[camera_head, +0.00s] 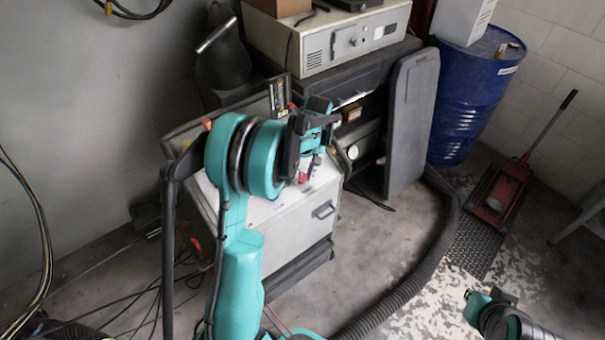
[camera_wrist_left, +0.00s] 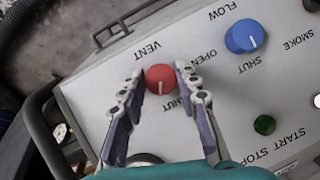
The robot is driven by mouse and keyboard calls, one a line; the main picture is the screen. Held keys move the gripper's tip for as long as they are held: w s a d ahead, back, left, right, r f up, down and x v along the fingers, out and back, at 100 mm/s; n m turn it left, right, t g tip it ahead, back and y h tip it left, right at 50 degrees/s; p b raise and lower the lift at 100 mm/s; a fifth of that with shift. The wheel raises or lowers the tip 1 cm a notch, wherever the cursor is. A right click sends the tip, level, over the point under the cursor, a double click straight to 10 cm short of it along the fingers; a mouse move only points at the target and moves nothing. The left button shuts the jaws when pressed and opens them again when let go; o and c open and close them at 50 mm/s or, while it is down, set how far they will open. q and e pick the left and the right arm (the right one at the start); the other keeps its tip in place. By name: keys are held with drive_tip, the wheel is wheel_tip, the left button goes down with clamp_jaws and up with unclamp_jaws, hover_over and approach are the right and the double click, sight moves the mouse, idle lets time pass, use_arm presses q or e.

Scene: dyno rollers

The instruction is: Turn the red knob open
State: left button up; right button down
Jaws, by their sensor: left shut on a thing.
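The red knob (camera_wrist_left: 160,79) is on the light panel below the upside-down word VENT. Its white mark points down in the left wrist view, and the words OPEN and SHUT are printed to its right. My left gripper (camera_wrist_left: 160,82) has a fingertip on either side of the red knob and is shut on it. In the head view my left gripper (camera_head: 318,140) is over the top of the white cabinet (camera_head: 300,235), and the knob cannot be made out clearly. Part of my right arm's end (camera_head: 482,298) shows at the lower right; its fingers are unclear.
A blue knob (camera_wrist_left: 245,37) sits right of the red one, with a green button (camera_wrist_left: 265,125) below it. A dark handle (camera_wrist_left: 110,32) is at the panel's edge. A blue drum (camera_head: 470,105), a red floor jack (camera_head: 497,192) and a thick hose (camera_head: 425,270) stand or lie right of the cabinet.

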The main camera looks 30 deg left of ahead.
use_arm(q)
drive_tip(key=m+g+y, duration=0.1)
drive_tip(key=m, duration=0.2)
drive_tip(key=m+y, duration=0.1)
drive_tip(key=m, duration=0.1)
drive_tip(key=shift+w+d+f+m+g, duration=0.1)
drive_tip(key=shift+w+d+m+g, duration=0.1)
drive_tip(key=shift+m+g, duration=0.2)
drive_tip(key=m+y, duration=0.1)
drive_tip(key=m, duration=0.1)
drive_tip(key=m+y, duration=0.2)
drive_tip(key=m, duration=0.1)
drive_tip(key=shift+s+d+m+b, duration=0.1)
drive_tip(key=shift+m+b, duration=0.2)
drive_tip(key=shift+b, duration=0.1)
drive_tip(key=o, duration=1.2)
drive_tip(key=shift+c, duration=0.2)
drive_tip(key=v, duration=1.2)
